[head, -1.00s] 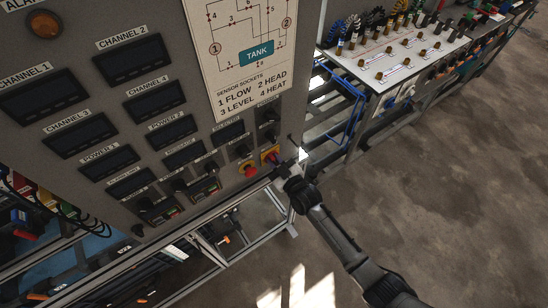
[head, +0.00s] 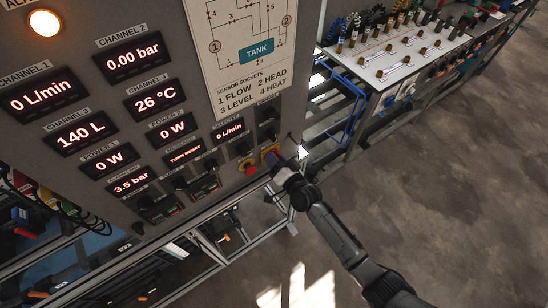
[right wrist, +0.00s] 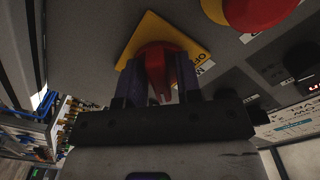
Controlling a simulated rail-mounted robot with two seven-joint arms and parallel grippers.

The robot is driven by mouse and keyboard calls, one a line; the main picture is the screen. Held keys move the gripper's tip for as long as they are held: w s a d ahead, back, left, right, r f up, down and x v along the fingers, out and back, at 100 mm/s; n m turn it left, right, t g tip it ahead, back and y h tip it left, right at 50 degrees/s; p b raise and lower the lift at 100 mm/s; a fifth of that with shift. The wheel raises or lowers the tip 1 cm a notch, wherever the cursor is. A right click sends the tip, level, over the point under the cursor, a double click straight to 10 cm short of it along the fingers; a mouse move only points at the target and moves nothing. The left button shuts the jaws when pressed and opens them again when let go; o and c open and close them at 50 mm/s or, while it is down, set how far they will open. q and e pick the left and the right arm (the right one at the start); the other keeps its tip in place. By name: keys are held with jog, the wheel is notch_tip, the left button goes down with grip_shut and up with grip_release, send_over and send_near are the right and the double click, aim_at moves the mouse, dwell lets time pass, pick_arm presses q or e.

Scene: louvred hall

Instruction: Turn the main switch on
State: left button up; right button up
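The main switch is a red rotary handle (right wrist: 156,66) on a yellow plate (right wrist: 152,27), on the grey panel. In the head view its yellow plate (head: 268,151) shows at the panel's lower right, partly covered by my gripper. My right gripper (right wrist: 163,88) has its two dark fingers on either side of the red handle and looks shut on it; the exact contact is hard to see. In the head view the right gripper (head: 274,161) is against the panel at the switch. The panel displays (head: 127,57) are lit with red readings. My left gripper is not in view.
A red mushroom button (head: 250,169) on a yellow base sits just left of the switch; it also shows in the right wrist view (right wrist: 250,12). An amber alarm lamp (head: 44,22) glows. A bench (head: 400,55) with fittings stands right. Open floor lies below it.

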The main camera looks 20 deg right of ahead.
jog(key=shift+o, duration=1.1)
jog(key=p+v, duration=0.3)
jog(key=v, duration=0.4)
jog(key=b+v, duration=0.1)
jog(key=v, duration=1.2)
jog(key=shift+s, duration=0.4)
jog(key=shift+d, duration=0.1)
dwell(0.8)
